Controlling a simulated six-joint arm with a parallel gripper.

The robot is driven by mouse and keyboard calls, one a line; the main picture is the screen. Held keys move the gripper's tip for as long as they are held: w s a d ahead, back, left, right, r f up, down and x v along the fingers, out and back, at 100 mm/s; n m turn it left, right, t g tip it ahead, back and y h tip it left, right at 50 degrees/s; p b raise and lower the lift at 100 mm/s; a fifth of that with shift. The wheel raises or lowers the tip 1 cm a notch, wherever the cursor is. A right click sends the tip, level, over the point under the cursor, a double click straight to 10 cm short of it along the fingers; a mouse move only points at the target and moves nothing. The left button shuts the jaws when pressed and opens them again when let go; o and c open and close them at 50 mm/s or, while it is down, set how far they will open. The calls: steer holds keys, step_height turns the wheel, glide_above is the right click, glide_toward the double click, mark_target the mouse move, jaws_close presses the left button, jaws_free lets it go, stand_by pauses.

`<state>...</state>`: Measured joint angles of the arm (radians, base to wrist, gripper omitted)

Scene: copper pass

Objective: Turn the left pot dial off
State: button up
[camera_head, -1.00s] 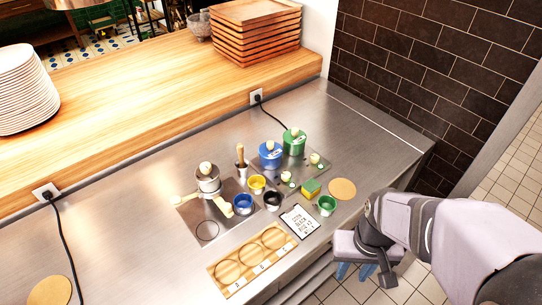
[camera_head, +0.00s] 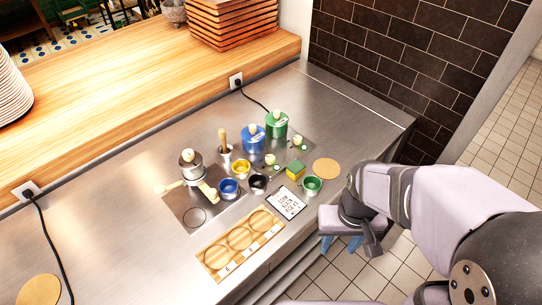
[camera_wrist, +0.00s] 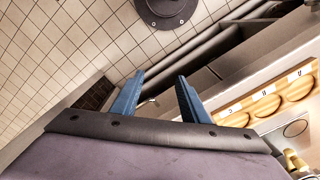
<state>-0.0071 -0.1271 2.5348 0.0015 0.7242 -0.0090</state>
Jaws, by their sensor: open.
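A blue pot (camera_head: 253,139) and a green pot (camera_head: 276,124) with pale lid knobs stand side by side on a metal plate at the back of the steel counter. In front of the blue pot is a small pale dial (camera_head: 269,159). A similar dial (camera_head: 297,141) is in front of the green pot. The dial markings are too small to read. My gripper (camera_head: 341,245) is off the counter's front edge, above the tiled floor, pointing down. In the wrist view its blue fingers (camera_wrist: 158,97) are apart and empty. The dials are not visible in the wrist view.
A yellow-green sponge (camera_head: 295,169), a green cup (camera_head: 312,186), a dark cup (camera_head: 258,184) and a printed card (camera_head: 286,202) lie in front of the dials. A wooden tray (camera_head: 240,240) with round slots is at the front. A steel pot (camera_head: 191,160) stands to the left.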

mark_target(270, 157)
steer(key=w+a+n+b, duration=0.1)
steer(key=w+a, duration=0.1)
steer(key=w, duration=0.3)
steer(key=w+a+r+n+t+b, duration=0.1)
steer(key=w+a+b, duration=0.1)
steer(key=w, duration=0.3)
steer(key=w+a+r+n+t+b, duration=0.1)
steer(key=w+a+b, duration=0.1)
steer(key=w, duration=0.3)
steer(key=shift+a+r+y, duration=0.25)
steer(key=shift+a+y, duration=0.05)
steer(key=shift+y, duration=0.1)
steer(key=w+a+r+n+t+y+b, duration=0.1)
steer(key=w+a+r+n+t+b, duration=0.25)
steer(key=w+a, duration=0.55)
steer(key=shift+m+g, duration=0.35)
steer(key=shift+g, duration=0.6)
steer(key=shift+w+p+x, duration=0.15)
steer(key=shift+p+x, duration=0.1)
steer(key=shift+x, duration=1.3)
steer(key=shift+w+p+x, duration=0.15)
steer(key=shift+p+x, duration=0.05)
steer(key=shift+x, duration=1.3)
steer(key=shift+r, duration=0.1)
jaws_close()
